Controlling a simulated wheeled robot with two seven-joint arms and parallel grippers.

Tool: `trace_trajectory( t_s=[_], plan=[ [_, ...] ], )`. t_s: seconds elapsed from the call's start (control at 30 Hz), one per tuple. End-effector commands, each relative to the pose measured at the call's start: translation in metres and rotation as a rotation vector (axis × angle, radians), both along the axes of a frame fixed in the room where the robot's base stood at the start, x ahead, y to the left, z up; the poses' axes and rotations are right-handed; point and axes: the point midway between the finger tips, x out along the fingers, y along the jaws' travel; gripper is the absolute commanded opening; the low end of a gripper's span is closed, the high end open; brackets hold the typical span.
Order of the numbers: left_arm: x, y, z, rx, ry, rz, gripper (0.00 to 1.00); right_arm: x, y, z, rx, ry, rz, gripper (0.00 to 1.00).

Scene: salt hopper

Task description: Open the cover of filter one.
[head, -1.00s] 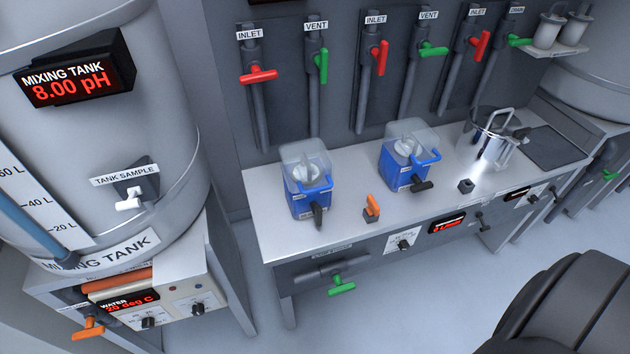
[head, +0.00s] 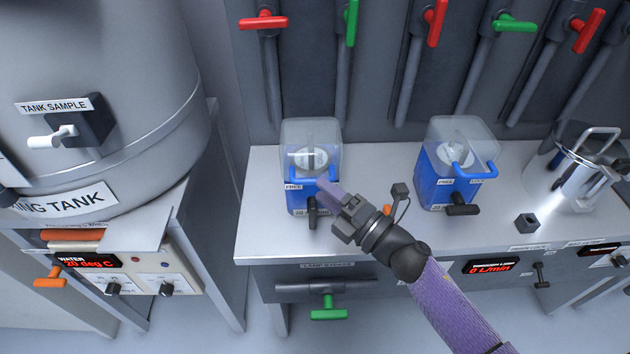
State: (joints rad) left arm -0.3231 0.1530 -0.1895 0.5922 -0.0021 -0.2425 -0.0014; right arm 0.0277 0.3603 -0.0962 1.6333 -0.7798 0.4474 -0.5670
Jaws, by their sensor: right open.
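Two blue filter units with clear covers stand on the bench. The left filter (head: 296,201) has a closed clear cover (head: 310,135), a white round part inside and a black lever (head: 312,213) at its front. My right gripper (head: 327,190) reaches in from the lower right, with its fingertips at the front right of the left filter. My left gripper is not in view.
Red and green valve handles (head: 435,22) line the wall behind. A metal pot (head: 583,170) stands at the bench's right. A mixing tank (head: 150,90) is at the left. A green valve handle (head: 329,312) sticks out below the bench front (head: 265,245).

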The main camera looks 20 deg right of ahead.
Motion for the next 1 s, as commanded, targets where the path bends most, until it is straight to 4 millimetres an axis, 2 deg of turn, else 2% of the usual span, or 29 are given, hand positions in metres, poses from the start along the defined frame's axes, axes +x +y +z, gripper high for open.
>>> trace_trajectory(
  t_s=[0.1, 0.2, 0.57, 0.8, 1.0],
  plan=[
    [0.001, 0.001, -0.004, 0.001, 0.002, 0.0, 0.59, 0.02, 0.011, 0.002, 0.002, 0.0, -0.001, 0.53],
    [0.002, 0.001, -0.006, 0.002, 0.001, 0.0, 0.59, 0.03, 0.016, 0.003, 0.002, 0.002, -0.002, 0.53],
    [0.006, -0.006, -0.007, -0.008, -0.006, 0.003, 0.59, 0.036, 0.02, 0.005, 0.003, 0.005, -0.003, 0.53],
    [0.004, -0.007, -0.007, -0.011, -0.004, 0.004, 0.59, 0.036, 0.02, 0.005, 0.003, 0.005, -0.003, 0.02],
    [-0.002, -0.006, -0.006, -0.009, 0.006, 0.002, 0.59, 0.036, 0.02, 0.004, 0.004, 0.006, -0.003, 0.0]
  ],
)
